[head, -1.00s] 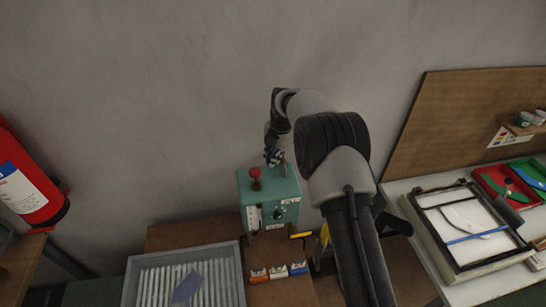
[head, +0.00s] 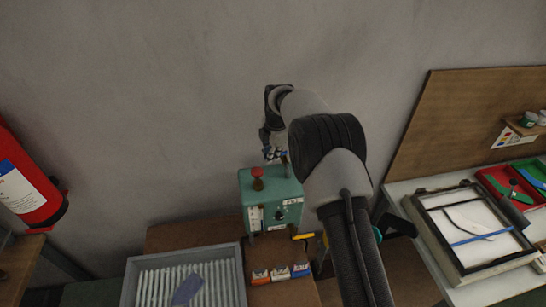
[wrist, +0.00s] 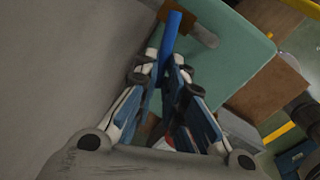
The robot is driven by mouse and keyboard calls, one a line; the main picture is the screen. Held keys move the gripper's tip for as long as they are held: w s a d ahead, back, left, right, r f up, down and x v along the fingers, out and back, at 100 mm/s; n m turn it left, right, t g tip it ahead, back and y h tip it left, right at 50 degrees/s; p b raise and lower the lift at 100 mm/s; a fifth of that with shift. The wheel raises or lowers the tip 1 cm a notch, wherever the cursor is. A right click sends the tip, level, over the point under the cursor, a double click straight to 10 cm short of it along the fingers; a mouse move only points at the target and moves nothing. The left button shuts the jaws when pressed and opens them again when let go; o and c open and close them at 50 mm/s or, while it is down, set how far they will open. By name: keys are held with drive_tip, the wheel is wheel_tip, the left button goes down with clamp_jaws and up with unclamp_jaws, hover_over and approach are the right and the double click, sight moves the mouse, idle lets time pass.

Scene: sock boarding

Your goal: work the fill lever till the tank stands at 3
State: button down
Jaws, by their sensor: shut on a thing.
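The green fill box (head: 271,205) stands on the brown bench against the wall. Its front carries a white gauge strip (head: 256,218), too small to read, and a dark dial (head: 279,214). A red knob (head: 257,172) stands on its top at the left. My gripper (head: 273,153) is above the back right of the box top. In the wrist view, my gripper (wrist: 168,75) is shut on the blue handle of the fill lever (wrist: 172,33), whose tip sticks out past the fingers. The green box top (wrist: 220,60) lies behind it. The lever's base is partly hidden.
A grey ribbed tray (head: 242,270) with a blue-grey cloth is at front left. Several small orange, white and blue cartons (head: 281,273) sit before the box. A red fire extinguisher (head: 25,185) hangs at left. A framed screen (head: 470,228) lies on the right table.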

drive_tip(key=shift+w+a+r+m+h, duration=0.15)
drive_tip(key=shift+w+m, duration=0.25)
drive_tip(key=shift+m, duration=0.45)
drive_tip(key=shift+w+a+f+m+h, duration=0.15)
drive_tip(key=shift+w+m, duration=0.25)
drive_tip(key=shift+m, duration=0.45)
drive_tip(key=c, duration=1.7)
unclamp_jaws()
drive_tip(key=shift+o, duration=0.2)
wheel_tip(320, 180, up, 12)
drive_tip(key=s, duration=0.2)
drive_tip(key=shift+s+d, duration=0.2)
drive_tip(key=shift+f, duration=0.1)
